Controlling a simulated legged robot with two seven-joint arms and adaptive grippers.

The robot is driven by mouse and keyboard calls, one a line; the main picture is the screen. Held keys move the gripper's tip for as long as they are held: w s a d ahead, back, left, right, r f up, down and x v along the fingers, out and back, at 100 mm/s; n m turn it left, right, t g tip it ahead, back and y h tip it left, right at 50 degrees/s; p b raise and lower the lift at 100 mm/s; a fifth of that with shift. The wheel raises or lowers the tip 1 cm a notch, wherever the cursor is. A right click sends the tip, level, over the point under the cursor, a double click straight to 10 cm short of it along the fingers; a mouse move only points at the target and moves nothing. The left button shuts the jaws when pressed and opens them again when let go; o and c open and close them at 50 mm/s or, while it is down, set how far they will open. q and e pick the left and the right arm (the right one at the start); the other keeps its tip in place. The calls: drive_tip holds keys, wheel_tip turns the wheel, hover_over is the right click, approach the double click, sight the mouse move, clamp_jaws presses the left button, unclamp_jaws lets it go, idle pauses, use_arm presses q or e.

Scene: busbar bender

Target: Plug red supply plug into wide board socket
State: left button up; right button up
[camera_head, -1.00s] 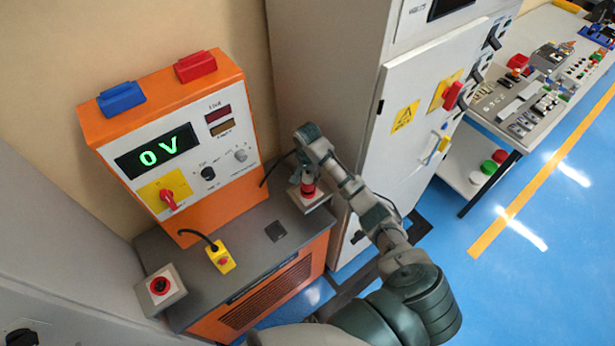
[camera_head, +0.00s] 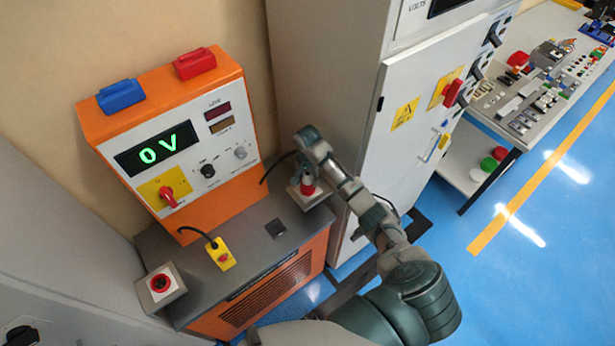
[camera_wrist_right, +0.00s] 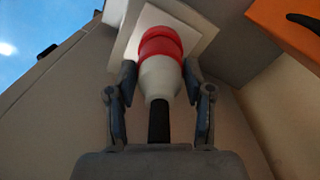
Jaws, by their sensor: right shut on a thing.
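The red supply plug (camera_head: 308,189) has a red front, a white body and a black cable. In the right wrist view, the plug (camera_wrist_right: 160,62) points away from me at a square white plate (camera_wrist_right: 196,30). My right gripper (camera_head: 307,176) is shut on the plug, with one finger on each side in the wrist view (camera_wrist_right: 160,88). In the head view, the plug is over the white plate (camera_head: 318,195) at the right end of the grey bench top. The plug's front end and any socket opening are hidden, so I cannot tell how deep it sits. My left gripper is not in view.
An orange supply unit (camera_head: 222,165) reading 0 V stands on the grey bench (camera_head: 255,262). A box with a red round socket (camera_head: 160,284) and a yellow pendant (camera_head: 221,254) are at the left. A grey cabinet (camera_head: 400,155) stands close to the right of my arm.

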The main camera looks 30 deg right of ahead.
drive_tip(key=shift+s+a+f, duration=0.1)
drive_tip(key=shift+f, duration=0.3)
drive_tip(key=o, duration=1.4)
drive_tip(key=shift+c, duration=0.2)
drive_tip(key=shift+r, duration=0.25)
drive_tip(key=r, duration=1.1)
drive_tip(key=shift+w+r, duration=0.15)
drive_tip(key=shift+w, duration=0.05)
